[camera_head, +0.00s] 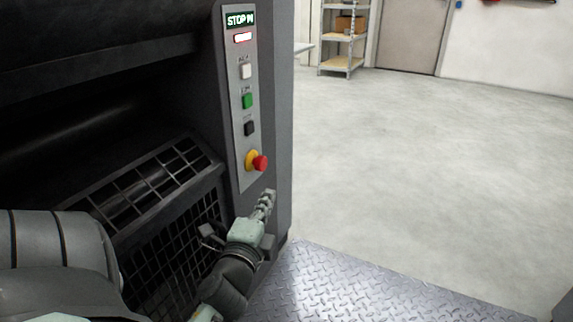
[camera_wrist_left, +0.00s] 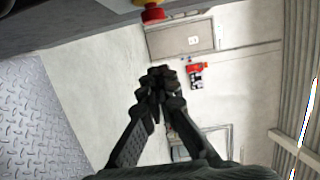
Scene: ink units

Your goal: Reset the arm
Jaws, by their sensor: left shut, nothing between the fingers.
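My left gripper (camera_head: 266,200) is in front of the dark machine, just below the red emergency stop button (camera_head: 260,163) with its yellow collar. Its fingers are shut with nothing between them and point up and to the right. In the left wrist view the gripper (camera_wrist_left: 160,78) shows its fingertips together, and the red button (camera_wrist_left: 152,14) is at the top edge, apart from the fingers. My right gripper is not in either view.
The control panel (camera_head: 240,110) carries white, green and black buttons and a lit display. A mesh guard (camera_head: 165,260) is left of the gripper. Tread plate (camera_head: 330,285) covers the floor at the front. Open floor (camera_head: 440,150) lies right. A shelf (camera_head: 342,66) stands far back.

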